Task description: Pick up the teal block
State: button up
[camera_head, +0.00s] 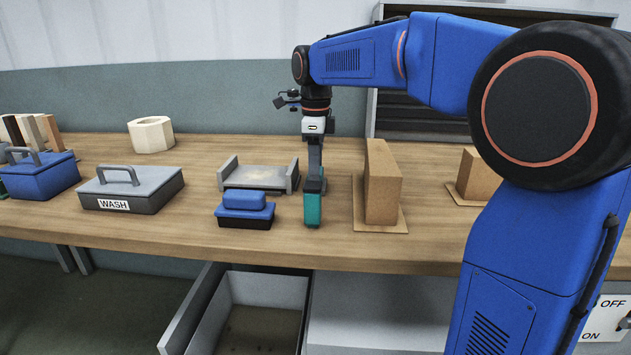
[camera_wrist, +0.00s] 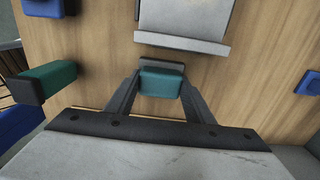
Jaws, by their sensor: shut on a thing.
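The teal block (camera_head: 313,208) is upright near the front of the wooden table, right of the blue block. My gripper (camera_head: 314,182) points straight down and is shut on its upper part. In the wrist view the teal block (camera_wrist: 160,83) sits between the two dark fingers of my gripper (camera_wrist: 158,92). I cannot tell whether its lower end touches the table.
A tall brown block (camera_head: 382,185) stands right. A lidded WASH box (camera_head: 128,190) is farther left. An open drawer (camera_head: 262,300) lies below. A dark green block (camera_wrist: 45,82) shows in the wrist view.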

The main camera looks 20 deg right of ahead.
jog(key=shift+r, duration=0.1)
notch_tip(320, 180, up, 10)
jog(key=shift+f, duration=0.1)
dwell(0.4)
